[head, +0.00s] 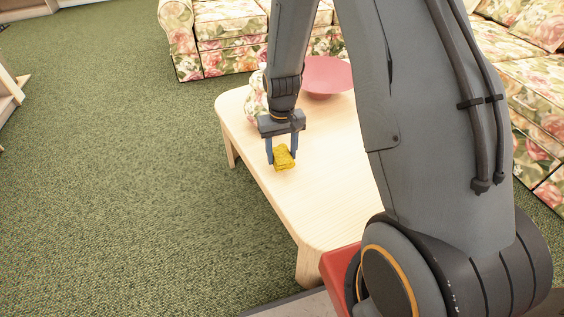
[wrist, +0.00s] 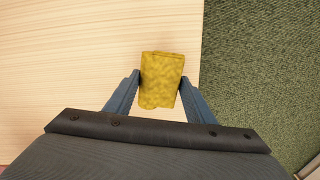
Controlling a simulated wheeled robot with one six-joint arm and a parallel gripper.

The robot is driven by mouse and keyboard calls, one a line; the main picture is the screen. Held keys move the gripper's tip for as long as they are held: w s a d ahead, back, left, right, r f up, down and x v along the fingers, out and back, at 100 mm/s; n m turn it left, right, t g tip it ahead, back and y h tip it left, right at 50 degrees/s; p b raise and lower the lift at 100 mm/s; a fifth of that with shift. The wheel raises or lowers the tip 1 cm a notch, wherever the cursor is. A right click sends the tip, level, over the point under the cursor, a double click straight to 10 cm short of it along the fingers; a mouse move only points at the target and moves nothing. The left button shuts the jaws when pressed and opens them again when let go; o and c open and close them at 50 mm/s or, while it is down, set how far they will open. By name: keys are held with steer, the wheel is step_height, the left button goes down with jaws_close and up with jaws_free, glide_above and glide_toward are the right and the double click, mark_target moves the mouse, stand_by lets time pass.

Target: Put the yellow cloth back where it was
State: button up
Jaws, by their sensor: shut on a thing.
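The yellow cloth (head: 284,157) is a small folded block between the two blue fingers of my gripper (head: 281,153), over the light wooden coffee table (head: 318,197) near its left edge. In the wrist view the yellow cloth (wrist: 161,80) sits between the fingertips of my gripper (wrist: 160,88), which is shut on it. The table edge runs just right of the cloth in that view. I cannot tell whether the cloth touches the tabletop or hangs slightly above it.
A pink bowl (head: 326,75) and a floral vase-like object (head: 255,97) stand at the table's far end. Floral sofas stand behind (head: 226,36) and at right (head: 535,95). Green carpet (head: 120,180) at left is free. My arm hides part of the table.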

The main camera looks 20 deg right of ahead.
mark_target(282, 161)
steer(key=shift+f+b, duration=0.35)
steer(key=shift+f, duration=1.3)
steer(key=shift+f, duration=0.1)
steer(key=o, duration=0.9)
steer(key=shift+o, duration=0.2)
